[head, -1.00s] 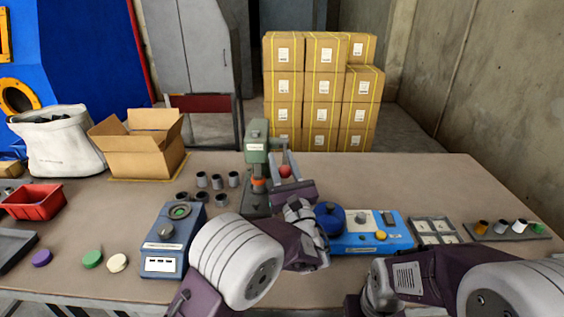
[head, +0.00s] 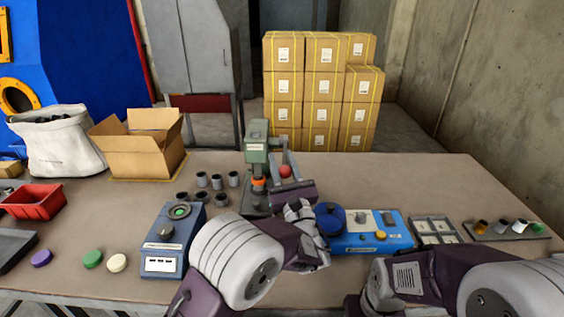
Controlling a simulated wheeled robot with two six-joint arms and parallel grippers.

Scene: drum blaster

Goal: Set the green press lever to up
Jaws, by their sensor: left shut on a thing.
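The green press (head: 257,150) stands upright near the middle of the table. Its lever ends in a red ball knob (head: 285,172) to the right of the press, at about mid height of its column. My left gripper (head: 285,169) is at the knob, with its fingers on both sides, shut on the lever's knob. An orange ring (head: 259,183) shows low in the press. My left arm hides part of the press base. My right arm comes in at the lower right; its gripper's fingers are not visible.
A blue device (head: 172,240) stands left of my left arm, a light blue box (head: 365,232) to the right. Several grey cups (head: 217,181) stand left of the press. A cardboard box (head: 140,150) and red bin (head: 33,200) are further left.

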